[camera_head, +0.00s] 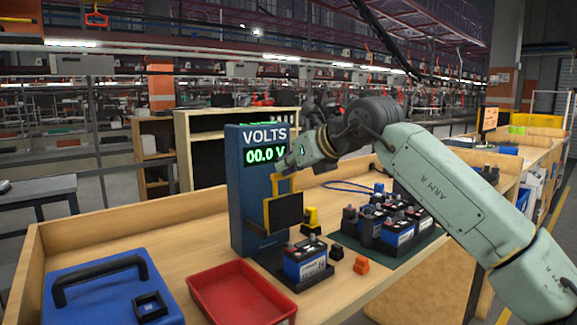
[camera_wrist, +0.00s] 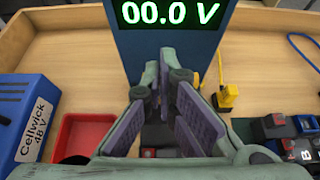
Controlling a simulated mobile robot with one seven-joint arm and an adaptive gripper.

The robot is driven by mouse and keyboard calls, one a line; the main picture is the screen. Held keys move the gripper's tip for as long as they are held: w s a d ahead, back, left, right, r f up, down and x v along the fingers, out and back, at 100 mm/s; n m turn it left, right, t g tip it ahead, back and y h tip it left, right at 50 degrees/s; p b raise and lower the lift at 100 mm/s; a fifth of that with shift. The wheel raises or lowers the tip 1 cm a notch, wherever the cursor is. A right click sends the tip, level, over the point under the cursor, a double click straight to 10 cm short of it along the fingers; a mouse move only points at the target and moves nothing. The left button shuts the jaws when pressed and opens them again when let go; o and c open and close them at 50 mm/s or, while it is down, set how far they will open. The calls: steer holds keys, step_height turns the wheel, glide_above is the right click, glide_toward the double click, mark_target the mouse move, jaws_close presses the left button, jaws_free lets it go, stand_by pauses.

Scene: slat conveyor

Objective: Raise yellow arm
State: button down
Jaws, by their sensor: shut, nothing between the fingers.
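A blue tester (camera_head: 245,190) stands upright on the wooden bench, its green display reading 00.0 V. The yellow arm (camera_head: 267,217) is on the tester's front, a yellow frame around a dark panel. Its upper bar is just below my gripper (camera_head: 288,165). A blue battery (camera_head: 305,263) sits on the dark base below the panel. In the wrist view my gripper (camera_wrist: 162,95) is in front of the tester (camera_wrist: 150,45), with nothing held. The fingers hide most of the arm there, and I cannot tell whether they touch it.
A red tray (camera_head: 240,295) and a blue case (camera_head: 110,290) are at the front left. Several batteries (camera_head: 398,236) stand on a dark mat at right. A small yellow object (camera_head: 310,217) and an orange one (camera_head: 361,265) are near the tester. Some bare bench lies left of it.

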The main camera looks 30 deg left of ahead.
stand_by(0.5)
step_height(320, 180, up, 10)
steer(key=p, duration=0.5)
steer(key=shift+p, duration=0.4)
steer(key=shift+a, duration=0.1)
